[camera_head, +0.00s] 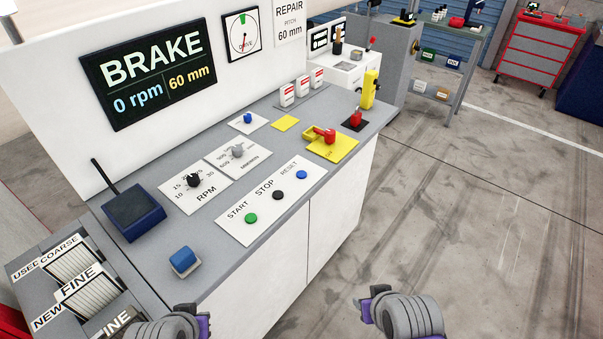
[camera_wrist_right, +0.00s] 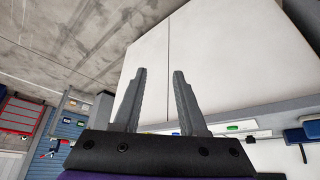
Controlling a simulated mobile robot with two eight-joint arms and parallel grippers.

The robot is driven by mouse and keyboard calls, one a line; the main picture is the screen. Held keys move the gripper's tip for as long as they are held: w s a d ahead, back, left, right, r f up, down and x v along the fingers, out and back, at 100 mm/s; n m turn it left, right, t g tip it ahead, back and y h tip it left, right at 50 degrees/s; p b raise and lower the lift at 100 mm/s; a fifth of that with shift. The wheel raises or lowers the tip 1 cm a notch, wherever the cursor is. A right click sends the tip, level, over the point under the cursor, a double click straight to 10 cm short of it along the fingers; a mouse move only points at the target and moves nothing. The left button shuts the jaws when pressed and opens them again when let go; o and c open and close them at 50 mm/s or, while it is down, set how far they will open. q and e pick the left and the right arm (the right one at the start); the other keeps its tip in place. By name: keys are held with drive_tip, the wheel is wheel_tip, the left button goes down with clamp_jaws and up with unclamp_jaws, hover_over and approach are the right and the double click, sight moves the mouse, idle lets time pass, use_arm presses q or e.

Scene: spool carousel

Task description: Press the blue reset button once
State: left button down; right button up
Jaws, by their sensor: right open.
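The blue reset button (camera_head: 301,174) sits at the right end of a white panel (camera_head: 258,219) labelled START, STOP and RESET, on the grey counter. A black stop button (camera_head: 278,195) and a green start button (camera_head: 251,218) are on the same panel, to its left. My right gripper (camera_head: 370,303) is low at the bottom right, in front of the cabinet and apart from the panel. In the right wrist view its two fingers (camera_wrist_right: 158,85) are spread and empty. My left gripper (camera_head: 184,312) shows only partly at the bottom left edge; its jaw opening is hidden.
RPM (camera_head: 193,181) and grey (camera_head: 237,152) knobs stand behind the panel. A blue block (camera_head: 184,260) sits near the counter's front left, and a red handle (camera_head: 325,134) on a yellow plate lies to the right. The display (camera_head: 148,74) reads BRAKE, 0 rpm. Open floor is right.

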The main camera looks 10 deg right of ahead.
clamp_jaws()
idle(1.4)
